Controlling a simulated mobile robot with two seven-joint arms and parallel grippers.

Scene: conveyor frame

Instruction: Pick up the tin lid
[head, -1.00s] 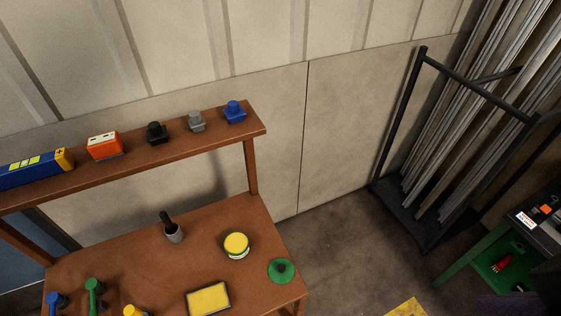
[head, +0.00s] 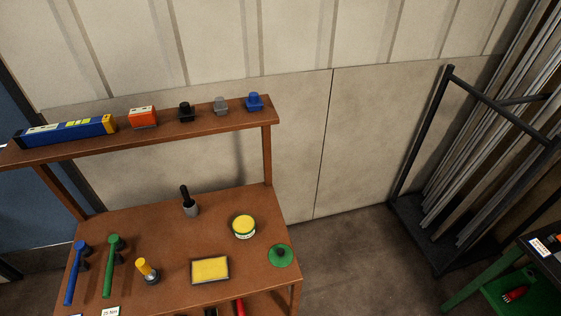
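A green round lid with a darker knob (head: 280,257) lies near the right edge of the brown wooden bench (head: 180,287); it looks like the tin lid. A round tin with a yellow top and a pale side (head: 244,227) stands just to its upper left, apart from it. Whether the yellow is the tin's contents or a cover, I cannot tell. Neither of my grippers shows in the head view.
A yellow pad in a dark frame (head: 210,270), a dark-handled grey cup (head: 190,206), a yellow-topped tool (head: 147,270), a green hammer (head: 112,265) and a blue hammer (head: 75,271) are on the bench. A raised shelf (head: 160,136) runs behind. A metal rack (head: 420,220) stands right.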

